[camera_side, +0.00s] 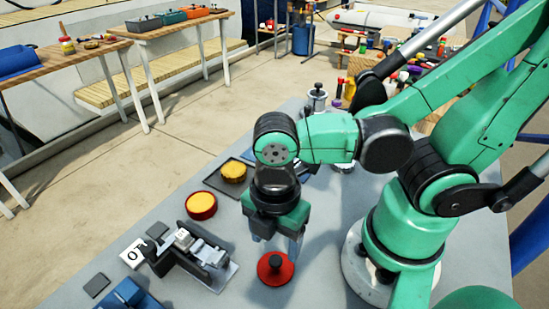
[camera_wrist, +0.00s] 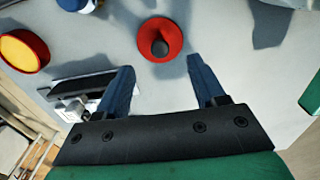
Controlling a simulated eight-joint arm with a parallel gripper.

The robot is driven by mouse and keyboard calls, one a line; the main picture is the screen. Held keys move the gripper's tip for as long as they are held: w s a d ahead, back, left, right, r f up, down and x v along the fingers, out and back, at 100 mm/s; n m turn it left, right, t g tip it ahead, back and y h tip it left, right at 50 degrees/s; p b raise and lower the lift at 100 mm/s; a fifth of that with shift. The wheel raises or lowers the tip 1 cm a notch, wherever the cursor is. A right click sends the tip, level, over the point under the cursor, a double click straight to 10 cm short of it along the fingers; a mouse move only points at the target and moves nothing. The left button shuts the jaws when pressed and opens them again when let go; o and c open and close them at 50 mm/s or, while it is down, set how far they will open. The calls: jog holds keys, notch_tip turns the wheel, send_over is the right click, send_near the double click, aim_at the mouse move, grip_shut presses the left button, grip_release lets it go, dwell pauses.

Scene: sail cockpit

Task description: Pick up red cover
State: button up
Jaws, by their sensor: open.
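The red cover (camera_side: 283,275) is a round red disc with a dark knob on top, lying on the grey table. In the wrist view the red cover (camera_wrist: 150,50) is ahead of the fingertips, at upper middle, with its dark knob facing me. My gripper (camera_side: 278,245) points down just above and behind the cover in the side view. In the wrist view its two blue fingers (camera_wrist: 163,65) are spread apart with nothing between them. I cannot tell the exact height gap to the knob.
A red round container with yellow contents (camera_side: 201,205) stands left of the gripper. A black tray with a yellow round piece (camera_side: 233,172) lies behind it. A dark clamp-like fixture (camera_side: 195,257) sits left of the cover. The table (camera_side: 215,297) is bare in front.

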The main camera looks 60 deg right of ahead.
aim_at(275, 259)
jog(key=shift+f, duration=2.35)
grip_shut()
